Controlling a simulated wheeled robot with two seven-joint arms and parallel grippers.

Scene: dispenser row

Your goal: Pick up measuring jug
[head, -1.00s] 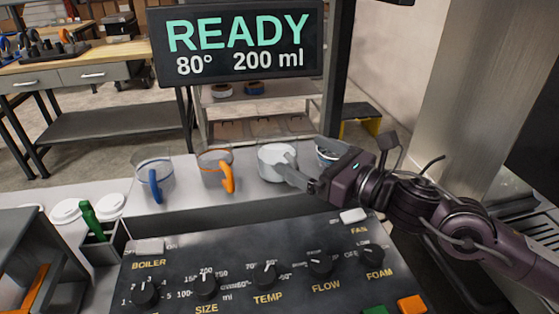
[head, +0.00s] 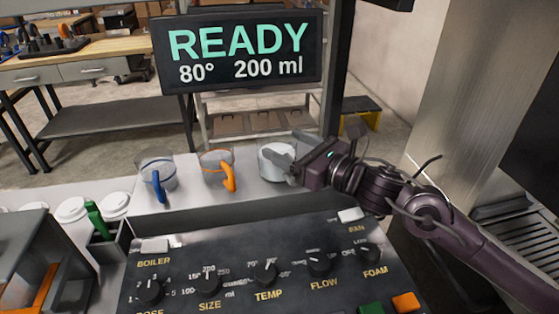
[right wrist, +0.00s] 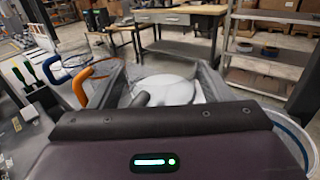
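A row of measuring jugs stands on the grey ledge (head: 190,195) behind the control panel. One has a blue handle (head: 158,185), one an orange handle (head: 229,177), and one is whitish with a grey handle (head: 270,155). My right gripper (head: 284,164) is at the whitish jug from the right and covers part of it. In the right wrist view its fingers (right wrist: 163,82) stand apart with the whitish jug (right wrist: 165,90) between them; contact cannot be told. My left gripper is not in view.
The control panel (head: 240,238) with several knobs lies in front of the jugs. A READY display (head: 240,50) hangs above them.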

